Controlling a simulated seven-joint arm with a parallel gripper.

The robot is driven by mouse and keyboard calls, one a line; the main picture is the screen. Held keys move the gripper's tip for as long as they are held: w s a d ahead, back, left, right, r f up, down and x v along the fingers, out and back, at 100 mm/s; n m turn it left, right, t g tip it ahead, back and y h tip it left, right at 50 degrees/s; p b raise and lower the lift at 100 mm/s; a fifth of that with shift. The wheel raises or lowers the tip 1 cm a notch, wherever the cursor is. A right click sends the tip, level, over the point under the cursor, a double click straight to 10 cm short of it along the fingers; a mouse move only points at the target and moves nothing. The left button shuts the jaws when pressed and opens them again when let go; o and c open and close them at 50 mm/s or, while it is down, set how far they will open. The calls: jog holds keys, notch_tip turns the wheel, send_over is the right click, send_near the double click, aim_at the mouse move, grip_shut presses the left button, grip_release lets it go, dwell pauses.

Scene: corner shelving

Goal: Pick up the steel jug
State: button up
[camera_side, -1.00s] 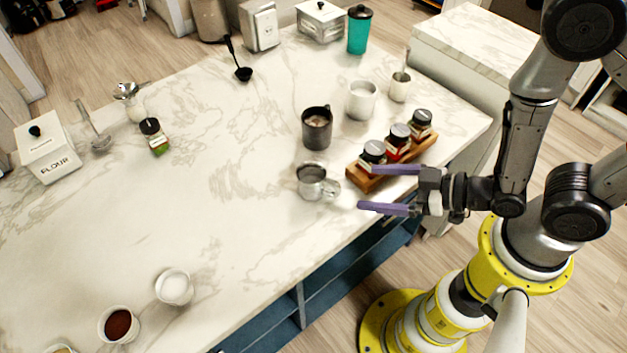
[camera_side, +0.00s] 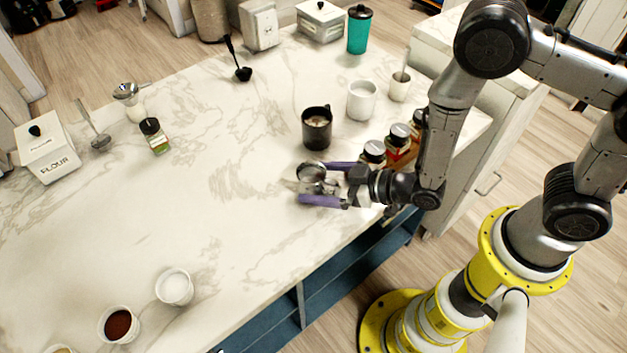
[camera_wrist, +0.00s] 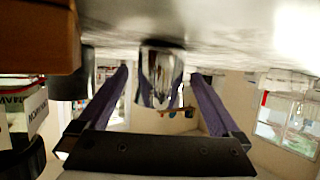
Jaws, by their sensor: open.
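The steel jug (camera_side: 310,172) is a small shiny metal vessel near the front edge of the marble counter. My gripper (camera_side: 318,183) is open around it in the side view, with one purple finger on its far side and one on its near side. The fingers and palm hide part of the jug, including its handle. In the wrist view the jug (camera_wrist: 161,72) shows between the two purple fingers of my gripper (camera_wrist: 160,90), with a gap on each side.
A dark mug (camera_side: 316,130) stands just behind the jug. A wooden rack of spice jars (camera_side: 374,152) is close on the right, partly behind my arm. A white mug (camera_side: 361,101) stands farther back. The counter left of the jug is clear.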

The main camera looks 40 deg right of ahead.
jog(key=shift+w+a+f, duration=0.15)
jog(key=shift+w, duration=0.1)
jog(key=shift+c, duration=0.3)
grip_shut()
